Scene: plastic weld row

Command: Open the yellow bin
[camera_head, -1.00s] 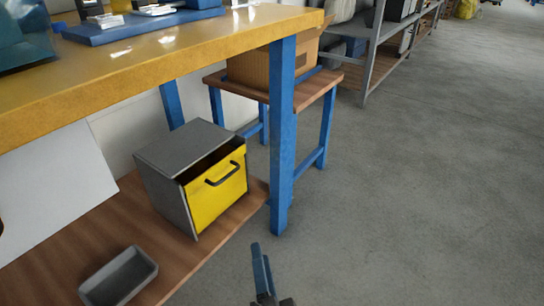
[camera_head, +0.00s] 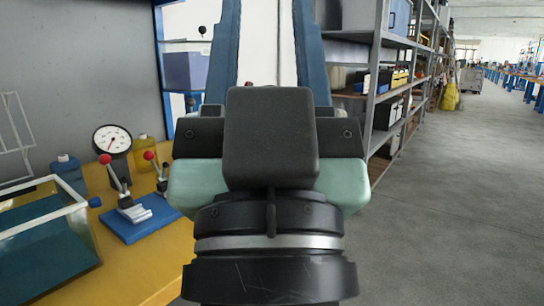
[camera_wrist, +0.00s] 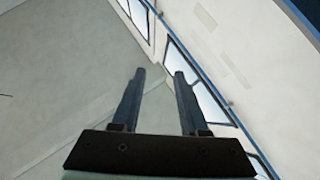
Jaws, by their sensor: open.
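The yellow bin is not in view in either current picture. My gripper (camera_head: 267,45) is raised upright, close in front of the head camera, with its two blue fingers spread apart and pointing up. The wrist view also shows my gripper (camera_wrist: 160,73) open, with nothing between the fingers. That view faces the ceiling and upper windows.
A yellow workbench (camera_head: 135,272) lies at left. On it are a glass-sided tank (camera_head: 50,240), a dial gauge (camera_head: 112,139) and red-knobbed clamps on a blue plate (camera_head: 140,222). Metal shelving (camera_head: 378,60) stands right of my gripper. The grey floor (camera_head: 460,210) at right is clear.

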